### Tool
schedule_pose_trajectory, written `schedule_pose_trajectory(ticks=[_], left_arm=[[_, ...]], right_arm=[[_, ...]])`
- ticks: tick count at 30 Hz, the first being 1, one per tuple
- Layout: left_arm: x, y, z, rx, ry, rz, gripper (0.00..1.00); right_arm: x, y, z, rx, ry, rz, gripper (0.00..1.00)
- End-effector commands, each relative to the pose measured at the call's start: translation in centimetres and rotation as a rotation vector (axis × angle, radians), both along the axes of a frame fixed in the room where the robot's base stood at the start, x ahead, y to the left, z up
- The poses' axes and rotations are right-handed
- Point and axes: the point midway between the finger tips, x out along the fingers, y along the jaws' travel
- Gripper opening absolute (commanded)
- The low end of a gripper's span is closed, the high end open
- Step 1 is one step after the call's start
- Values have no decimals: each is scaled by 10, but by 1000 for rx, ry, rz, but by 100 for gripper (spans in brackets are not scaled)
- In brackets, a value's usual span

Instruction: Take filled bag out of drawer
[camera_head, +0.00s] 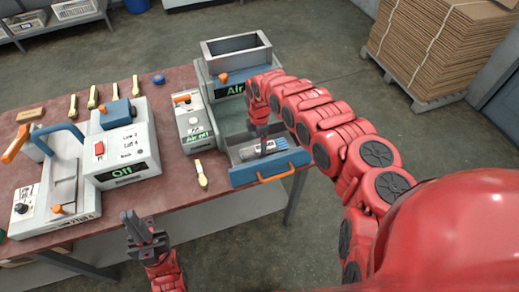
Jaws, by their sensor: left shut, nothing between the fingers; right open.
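The drawer (271,173) is pulled open, with a blue front and an orange handle, below the grey machine labelled "Air" (236,50). A filled bag (264,148), grey and white with blue bits at its right end, lies inside the drawer. My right gripper (262,138) is open and reaches down into the drawer from above, at the bag's left part. Whether its fingers touch the bag is too small to tell. My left gripper (137,222) is shut and empty, in front of the table's near edge.
Stacked cardboard (440,45) stands at the back right.

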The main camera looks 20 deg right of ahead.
Motion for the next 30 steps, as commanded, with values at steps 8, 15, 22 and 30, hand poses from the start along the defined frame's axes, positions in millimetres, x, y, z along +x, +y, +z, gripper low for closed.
schedule_pose_trajectory(ticks=[8, 15, 22, 30], left_arm=[[0, 0, 8, 0, 0, 0, 0], [0, 0, 6, 0, 0, 0, 0], [0, 0, 7, 0, 0, 0, 0], [0, 0, 7, 0, 0, 0, 0]], right_arm=[[0, 1, -31, 3, 2, 1, 100], [1, -2, -43, -1, -1, 0, 100], [1, -2, -43, -1, -1, 0, 95], [1, -2, -43, -1, -1, 0, 46]])
